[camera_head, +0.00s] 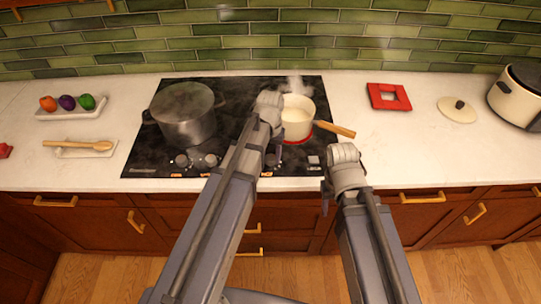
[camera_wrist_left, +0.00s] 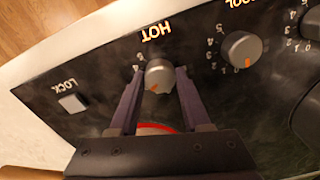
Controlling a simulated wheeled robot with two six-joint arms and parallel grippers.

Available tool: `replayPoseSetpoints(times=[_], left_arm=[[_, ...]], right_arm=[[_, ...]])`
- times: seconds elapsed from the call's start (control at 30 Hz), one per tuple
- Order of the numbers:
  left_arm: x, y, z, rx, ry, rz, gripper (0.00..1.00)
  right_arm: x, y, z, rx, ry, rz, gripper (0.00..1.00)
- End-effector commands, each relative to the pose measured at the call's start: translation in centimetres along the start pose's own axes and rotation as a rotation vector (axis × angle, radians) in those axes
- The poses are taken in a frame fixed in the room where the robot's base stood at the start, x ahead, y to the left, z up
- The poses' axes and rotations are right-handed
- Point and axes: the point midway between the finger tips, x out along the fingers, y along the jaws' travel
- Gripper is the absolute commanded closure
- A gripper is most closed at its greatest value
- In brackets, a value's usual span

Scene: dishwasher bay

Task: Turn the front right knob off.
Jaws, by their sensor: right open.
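The front right knob (camera_wrist_left: 160,76), grey with an orange mark, sits under the word HOT on the black cooktop (camera_head: 232,110) in the left wrist view. My left gripper (camera_wrist_left: 161,72) is lowered over it, one finger on each side, and appears shut on it. In the head view my left gripper (camera_head: 272,160) is at the cooktop's front edge, and my arm mostly hides the knob. The burner ring (camera_head: 297,142) under the cream saucepan glows red. My right gripper (camera_head: 326,196) is open and empty in front of the counter edge.
A second knob (camera_wrist_left: 241,48) and a LOCK button (camera_wrist_left: 73,103) flank the held knob. The steaming cream saucepan (camera_head: 297,122) has a wooden handle pointing right. A grey pot (camera_head: 184,115) stands at left. A red trivet (camera_head: 389,97) and a lid (camera_head: 457,110) lie at right.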

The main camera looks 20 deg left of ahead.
Motion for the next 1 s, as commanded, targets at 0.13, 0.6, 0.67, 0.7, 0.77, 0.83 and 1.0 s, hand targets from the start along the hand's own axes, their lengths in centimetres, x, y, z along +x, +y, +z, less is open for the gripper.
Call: replayPoseSetpoints(times=[0.13,0.6,0.67,0.7,0.77,0.83,1.0], left_arm=[[0.00,-0.01,0.00,0.000,0.000,0.000,0.71],[0.01,-0.01,0.01,-0.007,0.000,0.000,1.00],[0.01,-0.01,0.00,-0.017,0.000,0.000,1.00],[0.01,-0.01,0.00,-0.027,0.000,0.000,1.00],[0.01,-0.01,0.01,-0.050,0.000,0.000,1.00],[0.01,-0.01,0.01,-0.085,0.000,0.000,1.00],[0.02,-0.01,0.02,-0.212,-0.001,0.000,1.00]], right_arm=[[0.00,0.00,0.00,0.000,0.000,0.000,0.50],[0.01,0.00,0.00,0.000,0.000,0.000,0.50],[0.01,0.00,0.00,0.000,0.000,0.000,0.50],[0.01,0.00,0.00,0.000,0.000,0.000,0.50],[0.01,0.00,0.00,0.000,0.000,0.000,0.50],[0.01,0.00,0.00,0.000,0.000,0.000,0.50],[0.02,0.00,0.00,0.000,0.000,0.000,0.50]])
